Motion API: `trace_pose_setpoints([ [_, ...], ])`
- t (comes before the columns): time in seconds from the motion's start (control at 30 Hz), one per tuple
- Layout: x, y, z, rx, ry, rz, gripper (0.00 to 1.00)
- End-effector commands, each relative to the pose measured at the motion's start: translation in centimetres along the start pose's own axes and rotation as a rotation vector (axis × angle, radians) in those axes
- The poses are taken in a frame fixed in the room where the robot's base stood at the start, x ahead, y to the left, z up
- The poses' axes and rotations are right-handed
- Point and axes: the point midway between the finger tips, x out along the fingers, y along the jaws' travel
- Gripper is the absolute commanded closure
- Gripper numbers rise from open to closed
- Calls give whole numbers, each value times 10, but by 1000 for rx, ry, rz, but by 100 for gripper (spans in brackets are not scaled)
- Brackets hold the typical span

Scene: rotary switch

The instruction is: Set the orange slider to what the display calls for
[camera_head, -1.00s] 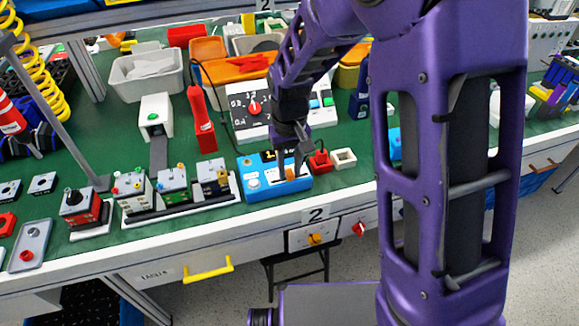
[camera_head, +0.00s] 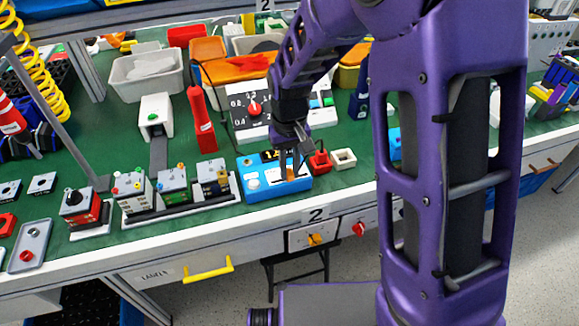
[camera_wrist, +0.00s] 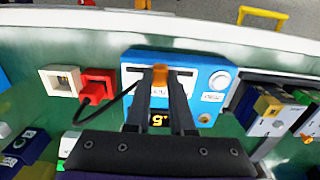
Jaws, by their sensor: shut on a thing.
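A blue box (camera_head: 258,190) stands near the front edge of the green bench, and it also shows in the wrist view (camera_wrist: 190,64). Its orange slider (camera_wrist: 160,74) sits in a dark slot (camera_wrist: 182,72), near the slot's middle in the wrist view. My gripper (camera_wrist: 161,86) is shut on the slider, one dark finger on each side. In the head view my gripper (camera_head: 290,170) reaches down onto the box. The display (camera_wrist: 159,118) is partly hidden behind my fingers; I make out a yellow 9, but cannot read the full value.
A round white button (camera_wrist: 219,80) is on the same box. A red block (camera_wrist: 98,84) with a black cable and a white socket (camera_wrist: 61,80) stand beside it. Small boxes on a tray (camera_head: 172,184) stand left of it in the head view.

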Motion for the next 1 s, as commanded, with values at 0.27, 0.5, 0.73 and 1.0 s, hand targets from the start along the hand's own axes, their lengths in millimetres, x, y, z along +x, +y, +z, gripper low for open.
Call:
trace_pose_setpoints([
  [0.27, -1, 0, 0, 0, 2, 0, 100],
  [0.5, -1, 0, 0, 0, 2, 0, 100],
  [0.73, -1, -26, -1, -5, 1, 0, 100],
  [1.0, -1, -40, -1, -1, 3, -2, 100],
])
